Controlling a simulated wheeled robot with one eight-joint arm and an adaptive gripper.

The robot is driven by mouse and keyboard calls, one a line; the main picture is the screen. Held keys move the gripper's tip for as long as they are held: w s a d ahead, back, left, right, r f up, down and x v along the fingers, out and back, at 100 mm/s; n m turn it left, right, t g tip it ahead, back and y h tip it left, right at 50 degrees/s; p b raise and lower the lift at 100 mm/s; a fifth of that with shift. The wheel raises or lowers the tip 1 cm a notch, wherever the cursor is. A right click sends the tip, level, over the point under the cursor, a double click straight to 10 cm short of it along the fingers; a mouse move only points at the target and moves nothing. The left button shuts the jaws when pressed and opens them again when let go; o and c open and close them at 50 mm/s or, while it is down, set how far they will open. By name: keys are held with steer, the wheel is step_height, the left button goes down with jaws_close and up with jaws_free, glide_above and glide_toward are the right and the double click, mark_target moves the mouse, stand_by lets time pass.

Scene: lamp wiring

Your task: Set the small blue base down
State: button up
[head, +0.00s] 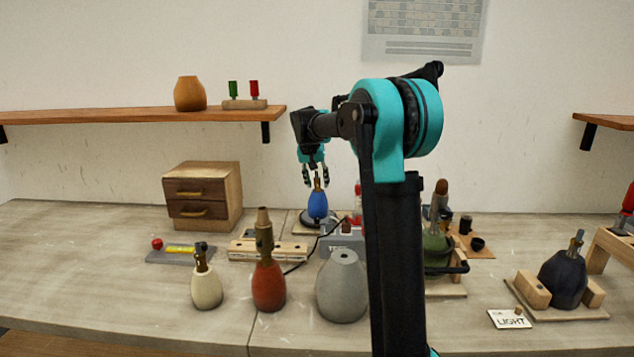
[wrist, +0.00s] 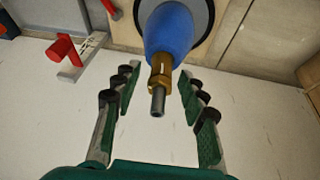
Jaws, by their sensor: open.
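The small blue base (head: 317,205) stands upright on a dark round pad (head: 309,221) on a board towards the back of the table, its brass neck pointing up. In the wrist view the blue base (wrist: 167,32) shows its brass neck (wrist: 160,75) between the fingers. My gripper (head: 315,181) is above the base, pointing down, with its fingers apart on either side of the neck top. In the wrist view my gripper (wrist: 157,105) is open, with clear gaps between the fingers and the neck.
A grey box (head: 340,246) with a cable and a red part stand just right of the blue base. A wooden drawer unit (head: 202,194) is to the left. Cream (head: 206,288), red (head: 268,285) and grey (head: 342,287) bases stand in front.

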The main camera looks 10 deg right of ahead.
steer(key=v, duration=1.2)
steer(key=shift+a+r, duration=0.1)
stand_by(0.9)
